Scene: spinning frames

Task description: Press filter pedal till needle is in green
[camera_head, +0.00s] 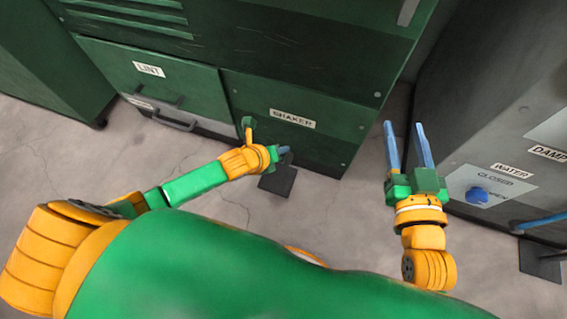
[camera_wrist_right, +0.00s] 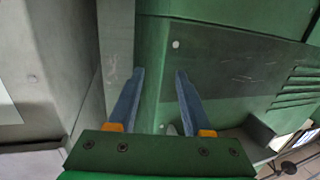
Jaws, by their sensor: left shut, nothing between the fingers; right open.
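A dark square pedal plate (camera_head: 278,181) sits low in front of the green cabinet marked SHAKER, with no label visible on it. My left gripper (camera_head: 285,151) is shut and empty, just above the plate's far edge in the head view; I cannot tell whether it touches the plate. My right gripper (camera_head: 405,140) is open and empty, raised between the green cabinet and the grey machine at the right. Its two blue fingers also show in the right wrist view (camera_wrist_right: 154,95), spread with nothing between them. No gauge, needle or green zone can be made out.
The green cabinet (camera_head: 330,145) has a LINT drawer (camera_head: 150,88) with a dark handle. A grey machine (camera_head: 500,110) at the right carries a WATER panel with a blue knob (camera_head: 477,195). Another dark plate (camera_head: 540,258) with a blue bar lies lower right. Grey floor is clear between.

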